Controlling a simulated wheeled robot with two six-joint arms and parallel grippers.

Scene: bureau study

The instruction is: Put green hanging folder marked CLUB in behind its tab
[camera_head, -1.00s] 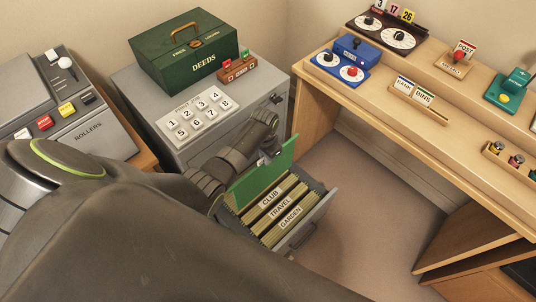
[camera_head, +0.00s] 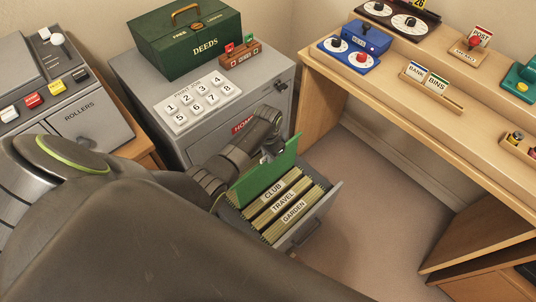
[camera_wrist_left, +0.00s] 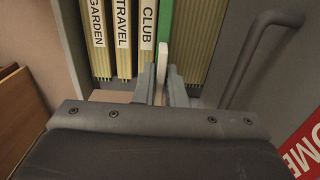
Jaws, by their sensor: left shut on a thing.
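The green hanging folder (camera_head: 268,178) is upright in the head view, its lower part in the open drawer behind the CLUB tab (camera_head: 273,190). My left gripper (camera_head: 270,155) is shut on its top edge. In the left wrist view my left gripper (camera_wrist_left: 163,90) closes around a pale piece (camera_wrist_left: 162,62) at the edge of the green folder (camera_wrist_left: 165,25). The folder stands just right of the CLUB tab (camera_wrist_left: 148,25) there, with more folders beyond it. Its lower edge is hidden, so I cannot tell how deep it sits. My right gripper is not in view.
The TRAVEL (camera_head: 283,201) and GARDEN (camera_head: 293,211) tabs stand in front of CLUB. The drawer front (camera_head: 308,225) has a bar handle. The grey cabinet (camera_head: 185,140) carries a green DEEDS box (camera_head: 190,45). A wooden desk (camera_head: 400,105) stands right; floor between is clear.

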